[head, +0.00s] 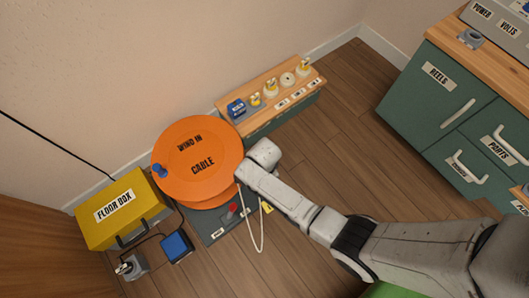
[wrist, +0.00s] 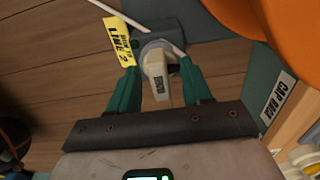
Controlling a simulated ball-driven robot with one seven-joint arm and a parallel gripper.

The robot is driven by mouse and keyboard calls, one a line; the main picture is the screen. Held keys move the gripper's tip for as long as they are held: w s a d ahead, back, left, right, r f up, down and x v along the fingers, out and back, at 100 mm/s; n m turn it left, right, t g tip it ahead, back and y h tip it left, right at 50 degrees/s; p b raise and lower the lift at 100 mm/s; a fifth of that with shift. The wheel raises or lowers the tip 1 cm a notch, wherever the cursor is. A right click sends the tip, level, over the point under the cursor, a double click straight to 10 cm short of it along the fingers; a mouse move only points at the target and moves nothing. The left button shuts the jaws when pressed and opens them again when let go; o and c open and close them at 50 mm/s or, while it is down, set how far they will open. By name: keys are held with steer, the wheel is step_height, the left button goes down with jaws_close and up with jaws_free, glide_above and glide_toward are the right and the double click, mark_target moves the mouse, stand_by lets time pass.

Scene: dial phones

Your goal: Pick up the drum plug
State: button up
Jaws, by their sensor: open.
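The drum plug (wrist: 158,72), cream with a grey round collar and a small dark label, shows in the wrist view between the two green fingers of my gripper (wrist: 161,78). The fingers are open, one on each side of it; I cannot tell whether either touches it. A yellow tag (wrist: 119,42) reading "LINE 2" hangs beside it, and a pale cord (wrist: 130,17) runs at the top. In the head view my arm hides the plug and the fingers. The orange cable drum (head: 197,160) stands left of my wrist, with a pale cord loop (head: 262,235) below it.
A wooden-topped cap rack (head: 262,98) with several plugs and caps stands behind the drum. A yellow floor box (head: 120,212) is at the left, with a blue block (head: 177,246) nearby. Green cabinets (head: 450,100) stand at the right. Floor between rack and cabinets is clear.

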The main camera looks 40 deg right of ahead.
jaws_close()
stand_by(0.4)
